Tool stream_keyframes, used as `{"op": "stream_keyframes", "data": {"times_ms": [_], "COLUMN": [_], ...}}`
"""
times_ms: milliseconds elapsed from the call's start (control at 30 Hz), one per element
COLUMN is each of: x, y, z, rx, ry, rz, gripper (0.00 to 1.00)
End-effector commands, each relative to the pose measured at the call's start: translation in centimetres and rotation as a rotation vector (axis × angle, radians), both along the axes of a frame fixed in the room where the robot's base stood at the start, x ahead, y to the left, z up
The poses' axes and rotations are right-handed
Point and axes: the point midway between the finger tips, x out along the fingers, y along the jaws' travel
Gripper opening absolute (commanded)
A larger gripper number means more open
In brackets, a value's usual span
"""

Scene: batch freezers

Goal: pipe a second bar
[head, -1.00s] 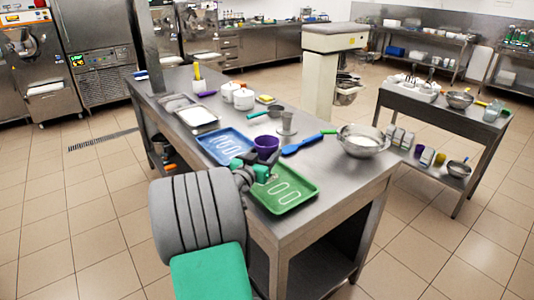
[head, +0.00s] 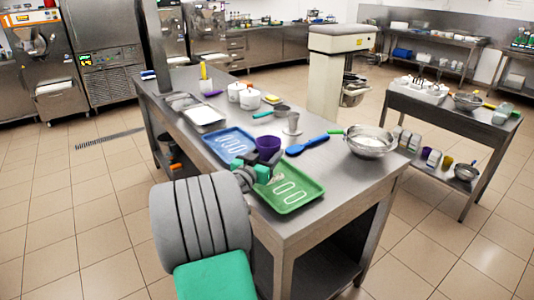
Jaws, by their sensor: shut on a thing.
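My gripper (head: 262,172) is over the near edge of the steel table, at the left side of the green tray (head: 312,201). It appears shut on a purple, cup-shaped thing (head: 268,145), wide and open at the top, perhaps the piping bag. Its lower end is hidden behind my gripper, so I cannot tell whether it touches the tray. The green tray bears pale elongated bar outlines; its left part is covered by my gripper. A blue tray (head: 232,136) with similar pale outlines lies just behind and to the left.
A blue spatula (head: 307,145) and a steel bowl (head: 370,142) lie to the right on the table (head: 335,195). A grey cup (head: 293,123), white pots (head: 249,99) and a pale tray (head: 202,115) stand farther back. A second table is at the right.

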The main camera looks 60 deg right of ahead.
Motion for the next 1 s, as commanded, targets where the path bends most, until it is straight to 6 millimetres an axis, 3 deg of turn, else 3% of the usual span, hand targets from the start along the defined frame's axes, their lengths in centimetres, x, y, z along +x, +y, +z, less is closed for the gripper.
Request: {"op": "stream_keyframes", "data": {"times_ms": [233, 600, 900, 1000], "x": [0.0, 0.0, 0.2, 1.8], "y": [0.0, 0.0, 0.1, 1.2], "z": [0.5, 4.5, 4.5, 4.2], "rx": [-0.002, -0.001, 0.000, 0.000], "ry": [-0.001, -0.002, 0.000, -0.001], "rz": [0.000, 0.000, 0.004, 0.038], "gripper": [0.19, 0.19, 0.19, 0.19]}}
